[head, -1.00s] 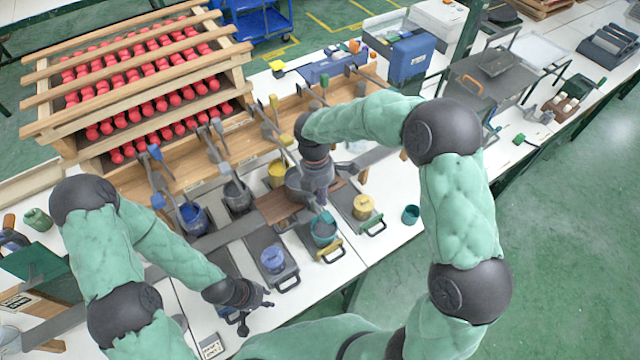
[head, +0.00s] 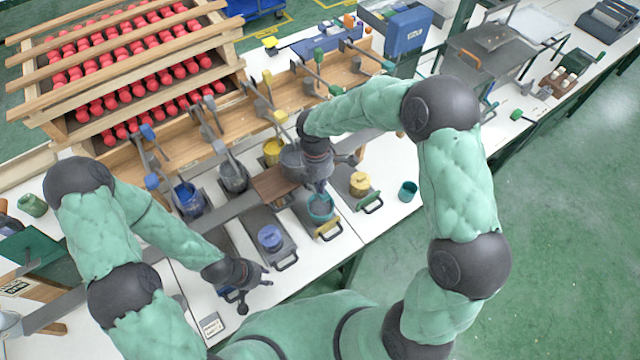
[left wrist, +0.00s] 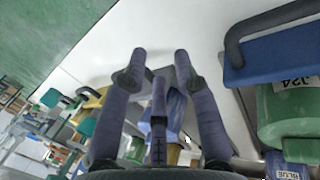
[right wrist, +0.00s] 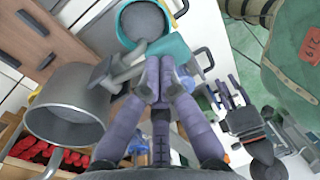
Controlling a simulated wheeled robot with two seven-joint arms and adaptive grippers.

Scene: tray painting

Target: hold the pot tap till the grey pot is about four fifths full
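A grey metal vessel (head: 291,160) stands beside my right gripper (head: 319,188). In the right wrist view this vessel (right wrist: 65,108) is at the left, and a grey tap (right wrist: 122,78) lies between it and a teal-rimmed pot (right wrist: 146,22). The pot's inside looks grey; its fill level is unclear. My right gripper's fingers are close together beside the tap; contact is unclear. In the head view the teal-rimmed pot (head: 320,208) is just below that gripper. Another grey pot (head: 233,178) sits under a tap further left. My left gripper (left wrist: 160,54) is open and empty above the table's front.
A blue pot (head: 189,199) and a yellow pot (head: 273,151) stand in the back row. A rack (head: 130,40) of red rollers is behind.

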